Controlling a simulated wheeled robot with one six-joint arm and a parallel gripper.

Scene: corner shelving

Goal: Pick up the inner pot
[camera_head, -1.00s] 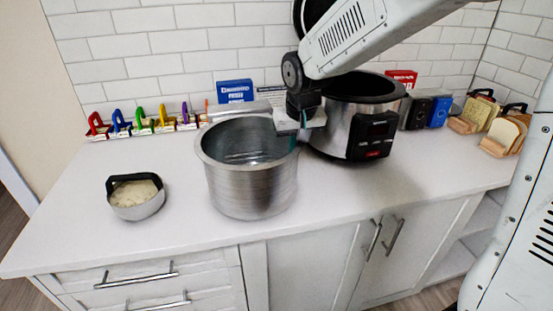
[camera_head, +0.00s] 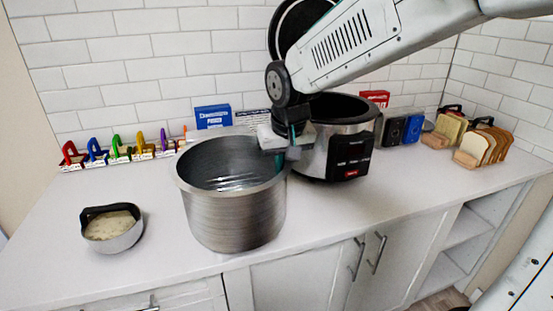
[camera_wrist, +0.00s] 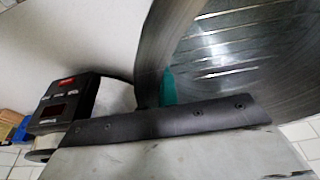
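The inner pot (camera_head: 235,210) is a large, empty, upright steel pot. It appears to stand on the white counter, left of the black and silver cooker (camera_head: 320,160), whose lid is raised. My gripper (camera_head: 287,142) is at the right side of the pot's rim, beside the cooker. In the wrist view, a teal fingertip (camera_wrist: 168,86) sits close together with the pot's wall near the middle, and the pot's ribbed, shiny inside (camera_wrist: 225,60) shows to the right. The gripper looks shut on the rim; the other finger is hidden.
A small steel bowl with pale contents (camera_head: 112,230) stands at the left. Coloured holders (camera_head: 120,148) line the back wall. Blue (camera_head: 213,117) and red (camera_head: 375,98) boxes stand behind, and bread slices (camera_head: 475,148) at the right. The front counter (camera_head: 350,215) is clear.

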